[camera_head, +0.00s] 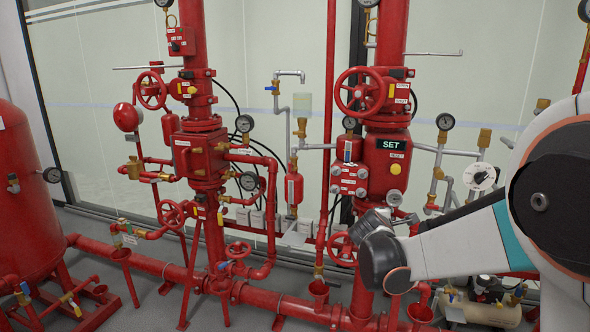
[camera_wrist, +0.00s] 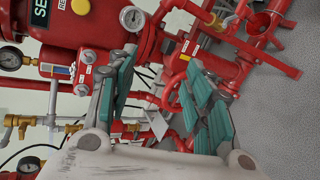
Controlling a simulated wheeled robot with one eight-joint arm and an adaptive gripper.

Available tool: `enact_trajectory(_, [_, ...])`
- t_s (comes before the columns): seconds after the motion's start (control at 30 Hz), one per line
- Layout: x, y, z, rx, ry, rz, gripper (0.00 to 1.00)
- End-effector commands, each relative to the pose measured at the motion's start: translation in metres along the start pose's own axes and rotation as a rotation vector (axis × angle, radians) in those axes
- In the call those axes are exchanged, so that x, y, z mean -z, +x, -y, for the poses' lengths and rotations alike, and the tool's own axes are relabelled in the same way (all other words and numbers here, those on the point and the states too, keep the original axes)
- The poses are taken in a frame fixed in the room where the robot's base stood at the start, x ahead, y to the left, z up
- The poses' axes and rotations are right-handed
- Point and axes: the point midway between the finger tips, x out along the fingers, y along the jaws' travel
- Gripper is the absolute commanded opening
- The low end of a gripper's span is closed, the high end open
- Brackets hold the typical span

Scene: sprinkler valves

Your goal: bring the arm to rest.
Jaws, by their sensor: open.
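My gripper (camera_wrist: 160,95) is open in the wrist view, with its teal-padded fingers apart and nothing seen between them. Red pipes and fittings show behind and between the fingers. In the head view my arm (camera_head: 450,245) reaches in from the right, in front of the lower part of the right red valve riser. Its wrist end hides part of that riser, and the fingers are hard to make out there. The riser's valve body bears a SET display (camera_head: 391,144), which also shows at the top left of the wrist view (camera_wrist: 40,12).
A red handwheel (camera_head: 360,92) is on the right riser above my arm. Another riser (camera_head: 203,165) stands at left, and a red tank (camera_head: 30,200) at far left. Low red pipes (camera_head: 150,263) cross the floor. Glass panels stand behind. Grey floor (camera_wrist: 285,120) is open at right in the wrist view.

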Motion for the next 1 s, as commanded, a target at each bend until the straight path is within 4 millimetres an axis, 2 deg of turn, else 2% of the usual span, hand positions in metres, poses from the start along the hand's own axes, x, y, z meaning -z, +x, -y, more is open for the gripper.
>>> enact_trajectory(0.03, [-0.01, -0.017, 0.0, 0.024, 0.059, -0.005, 0.47])
enact_trajectory(0.27, [-0.043, -0.084, 0.013, 0.138, 0.345, -0.023, 0.47])
enact_trajectory(0.47, [-0.065, -0.144, 0.038, 0.244, 0.59, -0.029, 0.47])
enact_trajectory(0.73, [-0.085, -0.223, 0.085, 0.396, 0.912, -0.022, 0.47])
enact_trajectory(1.0, [-0.091, -0.294, 0.145, 0.558, 1.218, 0.003, 0.47])
